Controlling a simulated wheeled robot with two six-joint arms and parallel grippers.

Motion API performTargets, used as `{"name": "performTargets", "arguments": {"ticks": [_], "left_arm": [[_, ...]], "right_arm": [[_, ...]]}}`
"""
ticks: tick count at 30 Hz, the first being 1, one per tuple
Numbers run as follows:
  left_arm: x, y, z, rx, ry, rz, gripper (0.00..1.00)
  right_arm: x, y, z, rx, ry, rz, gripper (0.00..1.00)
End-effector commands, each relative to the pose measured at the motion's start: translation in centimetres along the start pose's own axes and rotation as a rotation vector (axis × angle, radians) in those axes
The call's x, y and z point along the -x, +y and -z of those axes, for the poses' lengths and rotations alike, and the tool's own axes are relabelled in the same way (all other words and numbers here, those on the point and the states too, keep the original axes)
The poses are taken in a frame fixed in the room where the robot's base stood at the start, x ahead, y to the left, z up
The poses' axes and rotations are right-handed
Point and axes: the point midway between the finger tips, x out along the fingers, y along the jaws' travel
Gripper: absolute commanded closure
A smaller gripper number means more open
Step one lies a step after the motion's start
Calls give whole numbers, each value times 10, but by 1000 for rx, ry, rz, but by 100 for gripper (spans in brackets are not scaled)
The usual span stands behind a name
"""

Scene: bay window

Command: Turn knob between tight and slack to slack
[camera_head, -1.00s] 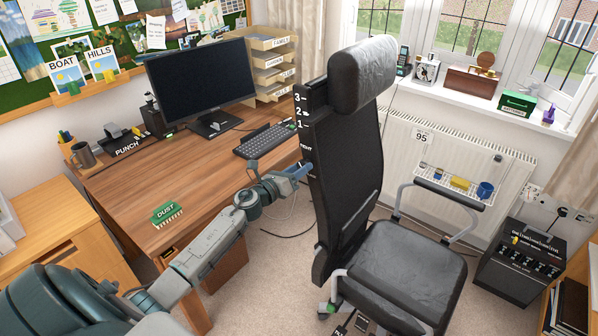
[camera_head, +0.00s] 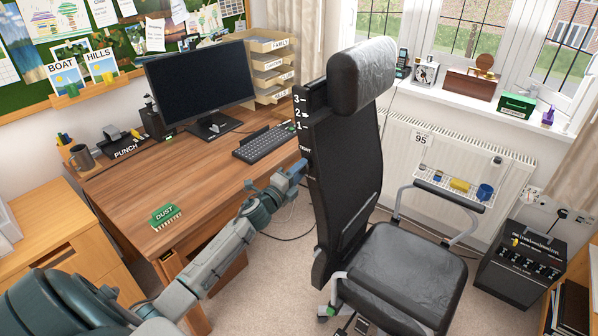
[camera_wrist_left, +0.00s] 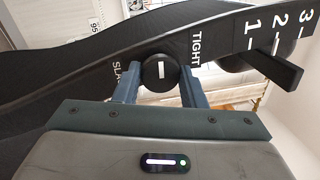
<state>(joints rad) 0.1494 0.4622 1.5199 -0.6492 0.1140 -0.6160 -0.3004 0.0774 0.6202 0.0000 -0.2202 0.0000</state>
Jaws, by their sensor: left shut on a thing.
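The knob (camera_wrist_left: 160,72) is a round black dial with a short white mark, on the edge of the black chair back (camera_head: 342,190). In the left wrist view it sits between the label SLACK (camera_wrist_left: 118,74) on the left and TIGHT (camera_wrist_left: 196,48) on the right. My left gripper (camera_wrist_left: 158,82) is shut on the knob, a finger on each side. In the head view my left gripper (camera_head: 300,171) is at the chair back's left edge, below TIGHT, and the knob is hidden. My right gripper is not in view.
A black lever (camera_wrist_left: 275,70) sticks out beside the numbers 1, 2, 3. The wooden desk (camera_head: 150,185) with keyboard (camera_head: 263,144) and monitor (camera_head: 200,82) stands left of the chair. The chair seat (camera_head: 408,272) and a radiator (camera_head: 400,140) are to the right.

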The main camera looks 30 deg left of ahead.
Motion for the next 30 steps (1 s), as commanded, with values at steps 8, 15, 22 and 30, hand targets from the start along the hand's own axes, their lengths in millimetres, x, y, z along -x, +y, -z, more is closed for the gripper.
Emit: {"name": "performTargets", "arguments": {"ticks": [8, 15, 22, 30], "left_arm": [[0, 0, 1, 259, -40, -8, 86], [0, 1, 2, 483, -75, -14, 86], [1, 0, 2, 665, -102, -17, 86], [1, 1, 3, 909, -140, -24, 86]], "right_arm": [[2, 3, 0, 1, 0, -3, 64], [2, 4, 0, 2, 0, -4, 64], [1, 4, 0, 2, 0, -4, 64], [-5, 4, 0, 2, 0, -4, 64]]}}
